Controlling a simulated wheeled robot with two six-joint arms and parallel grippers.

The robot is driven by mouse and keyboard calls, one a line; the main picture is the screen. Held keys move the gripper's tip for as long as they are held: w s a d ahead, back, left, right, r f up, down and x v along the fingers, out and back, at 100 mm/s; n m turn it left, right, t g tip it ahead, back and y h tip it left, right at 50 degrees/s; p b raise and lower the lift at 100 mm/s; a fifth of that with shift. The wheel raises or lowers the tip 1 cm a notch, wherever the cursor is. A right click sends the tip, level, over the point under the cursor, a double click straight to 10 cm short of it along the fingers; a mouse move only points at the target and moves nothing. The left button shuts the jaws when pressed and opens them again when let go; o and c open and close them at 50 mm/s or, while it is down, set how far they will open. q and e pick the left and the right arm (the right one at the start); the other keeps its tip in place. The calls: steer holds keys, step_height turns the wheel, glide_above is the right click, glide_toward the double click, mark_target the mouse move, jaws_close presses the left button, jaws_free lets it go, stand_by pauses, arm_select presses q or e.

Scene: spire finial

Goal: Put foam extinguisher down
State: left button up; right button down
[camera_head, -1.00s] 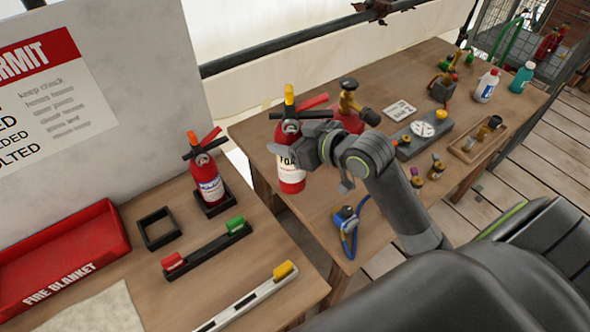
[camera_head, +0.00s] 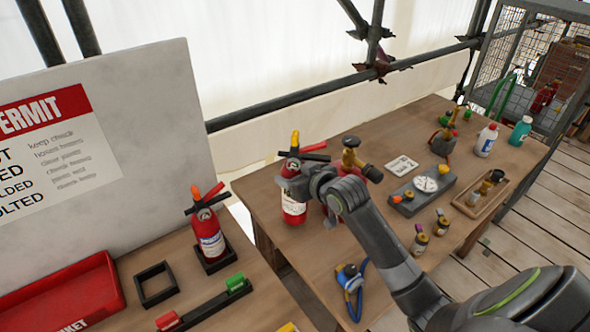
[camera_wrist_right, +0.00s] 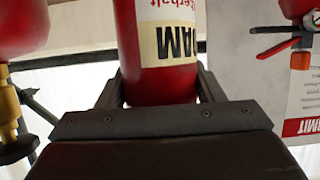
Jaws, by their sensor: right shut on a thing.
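The foam extinguisher (camera_head: 294,207) is red with a pale label and a yellow-topped handle. It is upright at the left end of the far table (camera_head: 300,250). My right gripper (camera_head: 303,186) is shut around its body from the right. In the right wrist view the two fingers (camera_wrist_right: 155,92) sit on either side of the red cylinder (camera_wrist_right: 155,85), whose label reads "AM". I cannot tell whether its base touches the table. My left gripper is not in view.
Another red extinguisher (camera_head: 209,238) stands in a black holder on the near table, beside an empty square black frame (camera_head: 156,284). A brass-valved red object (camera_head: 350,158) is partly hidden behind my right gripper. A blue-looped item (camera_head: 350,284) lies nearer the front edge.

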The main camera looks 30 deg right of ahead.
steer(key=shift+a+f, duration=0.1)
steer(key=shift+f, duration=1.95)
steer(key=shift+c, duration=1.9)
jaws_free()
steer(key=shift+f, duration=0.15)
steer(key=v, duration=1.2)
steer(key=shift+s, duration=0.1)
